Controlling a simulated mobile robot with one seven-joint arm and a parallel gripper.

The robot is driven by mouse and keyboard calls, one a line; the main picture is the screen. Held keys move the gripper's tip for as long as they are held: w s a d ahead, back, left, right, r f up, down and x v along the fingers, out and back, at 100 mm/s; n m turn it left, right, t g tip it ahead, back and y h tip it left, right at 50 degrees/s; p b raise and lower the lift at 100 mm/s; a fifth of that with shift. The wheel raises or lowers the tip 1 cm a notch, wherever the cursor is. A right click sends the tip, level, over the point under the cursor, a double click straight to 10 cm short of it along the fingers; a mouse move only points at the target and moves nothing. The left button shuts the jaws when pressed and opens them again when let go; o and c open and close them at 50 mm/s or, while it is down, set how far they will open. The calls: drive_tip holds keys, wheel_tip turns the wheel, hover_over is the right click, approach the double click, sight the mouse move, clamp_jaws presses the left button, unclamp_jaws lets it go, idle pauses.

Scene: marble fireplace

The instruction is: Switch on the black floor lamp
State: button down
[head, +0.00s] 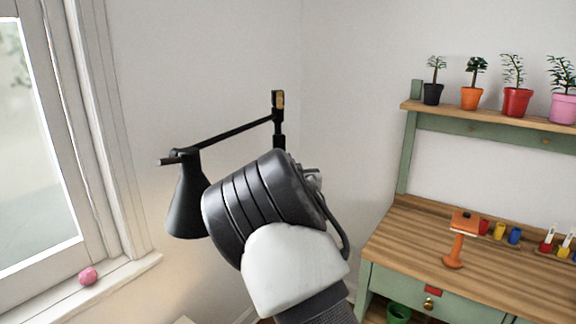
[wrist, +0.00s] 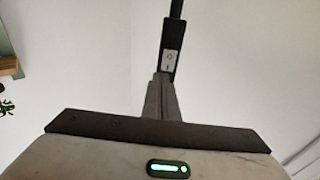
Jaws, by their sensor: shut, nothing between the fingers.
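The black floor lamp (head: 187,208) stands in the corner by the window, with a cone shade hanging from a thin slanted arm. The top of its post carries a small block with a tan patch (head: 279,100). In the wrist view, a black lamp part (wrist: 176,25) holds a pale rocker switch (wrist: 172,62). My gripper (wrist: 161,76) is shut and empty, its tips just below the switch in the picture. I cannot tell whether they touch it. My arm hides the gripper and the lower post in the head view. Whether the lamp is lit is unclear.
A wooden workbench (head: 410,232) with a green frame stands at right, holding an orange tool (head: 457,240) and small colored cups. Several potted plants line its shelf (head: 480,115). A pink object (head: 88,276) sits on the window sill at left.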

drive_tip(key=r+v, duration=0.2)
drive_tip(key=v, duration=0.8)
drive_tip(key=shift+s+r, duration=0.25)
drive_tip(key=shift+d, duration=0.2)
drive_tip(key=s+d+f+m+g+h, duration=0.1)
drive_tip(key=s+d+m+g+h, duration=0.3)
drive_tip(key=s+d, duration=0.6)
drive_tip(key=s+d+f+n+g, duration=0.15)
drive_tip(key=s+g, duration=0.25)
drive_tip(key=s, duration=1.1)
drive_tip(key=s+d+f+n+g, duration=0.15)
drive_tip(key=s+g, duration=0.35)
drive_tip(key=s, duration=1.1)
wheel_tip(320, 180, up, 15)
drive_tip(key=m+p, duration=0.1)
drive_tip(key=p, duration=1.5)
drive_tip(key=shift+s+d+r, duration=0.2)
drive_tip(key=shift+d, duration=0.05)
